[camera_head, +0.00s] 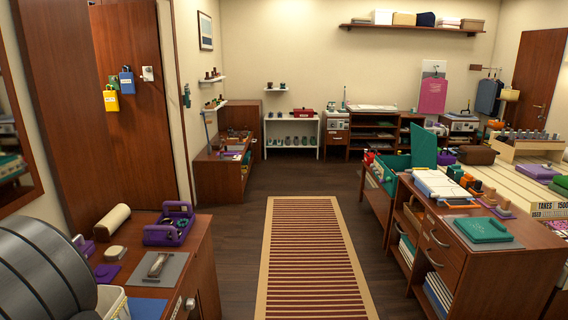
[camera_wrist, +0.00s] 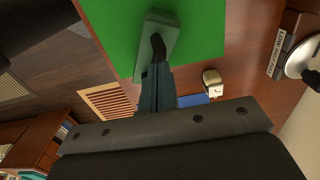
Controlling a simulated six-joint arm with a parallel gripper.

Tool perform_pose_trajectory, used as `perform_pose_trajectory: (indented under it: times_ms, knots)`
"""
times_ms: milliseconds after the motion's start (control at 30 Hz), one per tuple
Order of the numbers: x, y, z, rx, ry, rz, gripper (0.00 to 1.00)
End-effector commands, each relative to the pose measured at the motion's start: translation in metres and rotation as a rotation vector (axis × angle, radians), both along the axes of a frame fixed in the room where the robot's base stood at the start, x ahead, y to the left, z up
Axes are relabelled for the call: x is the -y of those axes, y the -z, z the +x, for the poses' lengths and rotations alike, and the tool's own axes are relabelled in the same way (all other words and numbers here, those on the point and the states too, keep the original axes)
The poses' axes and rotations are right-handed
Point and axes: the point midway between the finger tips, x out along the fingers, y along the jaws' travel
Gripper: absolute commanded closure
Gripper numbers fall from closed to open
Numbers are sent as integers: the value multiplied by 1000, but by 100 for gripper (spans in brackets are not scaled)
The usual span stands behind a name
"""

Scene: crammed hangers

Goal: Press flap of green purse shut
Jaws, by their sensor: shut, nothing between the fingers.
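A flat teal-green purse-like item (camera_head: 482,230) lies on a grey mat (camera_head: 504,243) on the right cabinet in the head view. Its flap cannot be made out clearly. In the wrist view, a bright green flat surface (camera_wrist: 205,35) lies below my gripper (camera_wrist: 157,60). A grey-green block-like piece (camera_wrist: 170,24) overlaps the green, and I cannot tell whether it is a flap. My gripper is shut and empty, its tips over this piece and partly hiding it. Contact is unclear. I cannot identify my gripper in the head view.
A striped rug (camera_head: 314,255) covers the open floor between the left desk (camera_head: 200,255) and right cabinet (camera_head: 455,285).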

Motion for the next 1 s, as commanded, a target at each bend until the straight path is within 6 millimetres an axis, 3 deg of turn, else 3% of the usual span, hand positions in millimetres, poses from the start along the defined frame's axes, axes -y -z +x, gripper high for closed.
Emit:
perform_pose_trajectory:
  times_ms: [1000]
  knots:
    - [0,13,0,0,0,0,100]
